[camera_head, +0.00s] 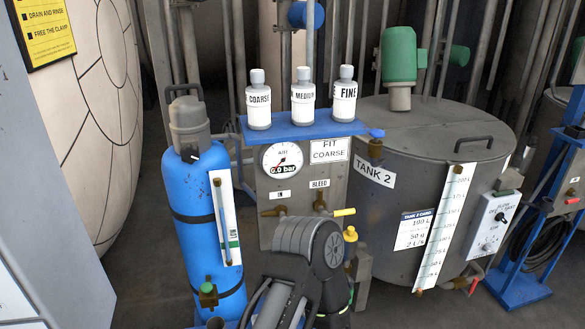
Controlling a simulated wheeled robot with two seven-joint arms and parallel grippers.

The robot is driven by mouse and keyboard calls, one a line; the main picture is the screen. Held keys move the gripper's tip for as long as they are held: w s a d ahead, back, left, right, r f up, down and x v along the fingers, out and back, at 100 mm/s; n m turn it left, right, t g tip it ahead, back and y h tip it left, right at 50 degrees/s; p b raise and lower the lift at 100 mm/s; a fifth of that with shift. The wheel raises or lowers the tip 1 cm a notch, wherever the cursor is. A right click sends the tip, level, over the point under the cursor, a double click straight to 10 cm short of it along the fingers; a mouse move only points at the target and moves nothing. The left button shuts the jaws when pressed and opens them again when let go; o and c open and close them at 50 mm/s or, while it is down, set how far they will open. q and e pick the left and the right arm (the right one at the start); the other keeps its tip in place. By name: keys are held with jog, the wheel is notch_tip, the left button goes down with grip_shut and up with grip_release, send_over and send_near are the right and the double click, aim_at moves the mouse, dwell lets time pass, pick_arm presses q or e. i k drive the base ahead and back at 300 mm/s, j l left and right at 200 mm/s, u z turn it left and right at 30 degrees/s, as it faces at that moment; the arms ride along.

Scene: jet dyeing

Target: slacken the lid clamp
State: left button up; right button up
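No part is clearly recognisable as the lid clamp. A blue upright vessel (205,215) stands left of centre, with a grey lid (188,120) that has a looped handle on top. A small fitting (194,156) sits where the lid meets the vessel; I cannot tell whether it is the clamp. Dark bands circle the vessel. A yellow sign (42,30) at the upper left reads "drain and rinse" and "free the clamp". A grey and black arm link, seemingly mine, rises at the bottom centre. Neither gripper shows.
A panel (272,195) right of the vessel carries a gauge (282,160) reading 0.0 bar and bleed valves. Above it, a blue shelf (292,128) holds cartridges marked coarse, medium and fine. Tank 2 (385,215) stands right; a large pale drum (105,110) stands left.

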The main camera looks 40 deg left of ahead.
aim_at(189, 154)
jog(key=k+u, duration=0.2)
jog(key=u, duration=1.65)
